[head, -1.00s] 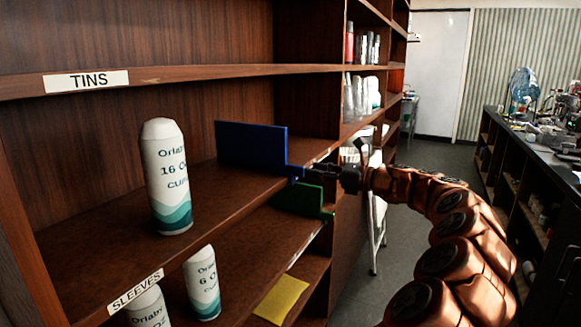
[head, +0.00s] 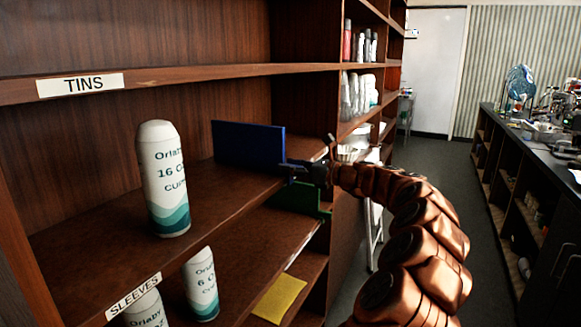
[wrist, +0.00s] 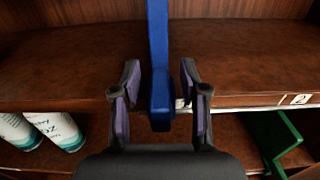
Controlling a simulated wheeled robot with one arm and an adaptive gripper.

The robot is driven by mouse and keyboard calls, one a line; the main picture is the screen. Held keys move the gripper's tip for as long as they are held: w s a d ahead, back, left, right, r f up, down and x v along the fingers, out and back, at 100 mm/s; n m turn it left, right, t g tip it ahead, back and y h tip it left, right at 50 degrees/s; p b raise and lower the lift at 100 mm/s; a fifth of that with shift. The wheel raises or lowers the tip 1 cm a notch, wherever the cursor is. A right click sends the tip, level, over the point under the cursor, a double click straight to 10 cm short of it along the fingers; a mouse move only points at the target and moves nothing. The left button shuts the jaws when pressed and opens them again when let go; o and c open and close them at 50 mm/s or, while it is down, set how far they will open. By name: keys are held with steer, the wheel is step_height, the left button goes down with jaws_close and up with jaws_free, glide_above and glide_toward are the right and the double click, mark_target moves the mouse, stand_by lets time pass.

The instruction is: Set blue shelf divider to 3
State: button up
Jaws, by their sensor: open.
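The blue shelf divider (head: 248,143) stands upright across the shelf labelled SLEEVES, toward its right end. In the wrist view the divider (wrist: 158,45) runs straight away from me, and its front tab (wrist: 161,100) hangs over the shelf edge. My gripper (head: 296,172) is at that tab. In the wrist view my gripper (wrist: 159,88) is open, with one finger on each side of the tab and gaps visible on both sides. A number label "2" (wrist: 300,99) is on the shelf edge to the right of the divider. No label 3 can be read.
A tall white sleeve (head: 164,180) of cups stands left on the same shelf. A green divider (head: 300,198) is on the shelf below, also right in the wrist view (wrist: 272,140). A yellow piece (head: 280,298) lies lower. The aisle (head: 440,190) is open.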

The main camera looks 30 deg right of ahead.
steer(key=shift+c, duration=0.2)
jaws_close()
stand_by(0.4)
